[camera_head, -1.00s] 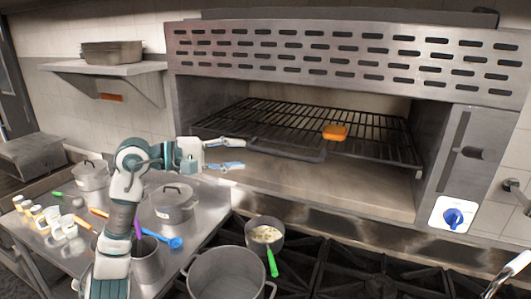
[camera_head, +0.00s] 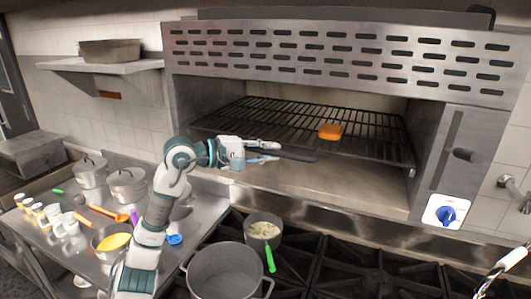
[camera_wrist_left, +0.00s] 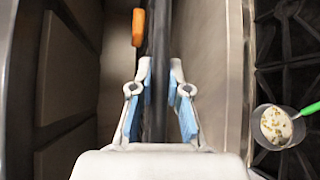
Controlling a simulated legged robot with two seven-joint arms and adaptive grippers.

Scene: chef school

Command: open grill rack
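The grill rack (camera_head: 370,130) is a dark wire grate inside the open steel grill. An orange piece (camera_head: 330,131) lies on it. A dark front bar (camera_head: 300,153) runs along its near edge. My left gripper (camera_head: 268,151) is at the left part of this bar. In the left wrist view the bar (camera_wrist_left: 158,40) passes between the two fingers of the left gripper (camera_wrist_left: 160,85), which stand apart on either side of it. I see no clear closed grip.
A large pot (camera_head: 228,272) and a small pan of food (camera_head: 263,230) with a green handle stand on the stove below. A blue knob (camera_head: 446,215) is at the grill's right. A side table (camera_head: 75,262) holds pots and utensils. A metallic object (camera_head: 510,262) shows at lower right.

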